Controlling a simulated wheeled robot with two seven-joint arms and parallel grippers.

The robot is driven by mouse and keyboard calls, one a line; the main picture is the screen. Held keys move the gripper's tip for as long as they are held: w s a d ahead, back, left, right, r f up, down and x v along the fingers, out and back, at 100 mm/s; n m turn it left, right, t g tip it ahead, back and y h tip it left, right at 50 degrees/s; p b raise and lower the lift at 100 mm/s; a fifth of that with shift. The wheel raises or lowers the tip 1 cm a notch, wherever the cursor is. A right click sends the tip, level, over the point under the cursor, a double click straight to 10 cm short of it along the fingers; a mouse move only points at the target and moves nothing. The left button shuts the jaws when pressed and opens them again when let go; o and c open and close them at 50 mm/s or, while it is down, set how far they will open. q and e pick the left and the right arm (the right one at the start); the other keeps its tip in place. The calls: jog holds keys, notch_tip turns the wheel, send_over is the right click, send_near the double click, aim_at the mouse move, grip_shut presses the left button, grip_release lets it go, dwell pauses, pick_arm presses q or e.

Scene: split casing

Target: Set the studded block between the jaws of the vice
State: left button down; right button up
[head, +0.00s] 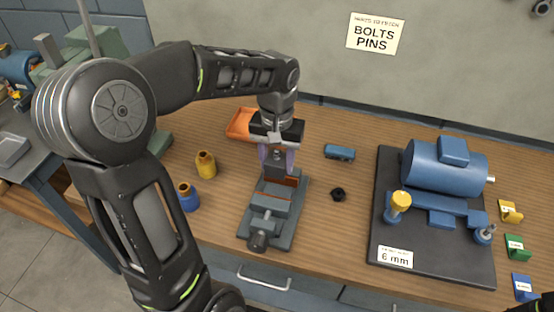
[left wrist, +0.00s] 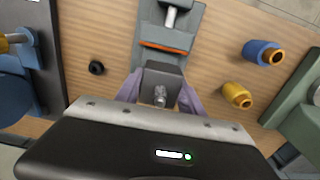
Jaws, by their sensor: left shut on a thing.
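The studded block is a grey block (left wrist: 163,82) with a metal stud facing the left wrist camera. My left gripper (head: 276,162) is shut on it, with a purple finger on each side in the left wrist view. The grey vice (head: 264,208) stands on the bench, its screw end toward the front. An orange-lined jaw shows in the left wrist view (left wrist: 168,47), just beyond the block. The gripper is at the far end of the vice. The block hides part of the jaws, so I cannot tell whether it touches them.
An orange tray (head: 240,123) lies behind the gripper. A blue part (head: 340,152) and a black nut (head: 338,194) lie right of the vice. Yellow (head: 206,164) and blue (head: 188,197) bushings stand left. A blue motor (head: 445,165) on a dark plate (head: 434,260) fills the right.

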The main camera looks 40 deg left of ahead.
pick_arm(q)
jog(key=b, duration=0.3)
send_over(277, 194)
jog(key=shift+w+f, duration=0.1)
jog(key=shift+f, duration=2.3)
jog(key=shift+f+b, duration=2)
jog(key=shift+f, duration=0.35)
dwell(0.4)
jog(key=c, duration=0.9)
grip_release()
jog(key=shift+o, duration=1.3)
jog(key=shift+f, duration=0.1)
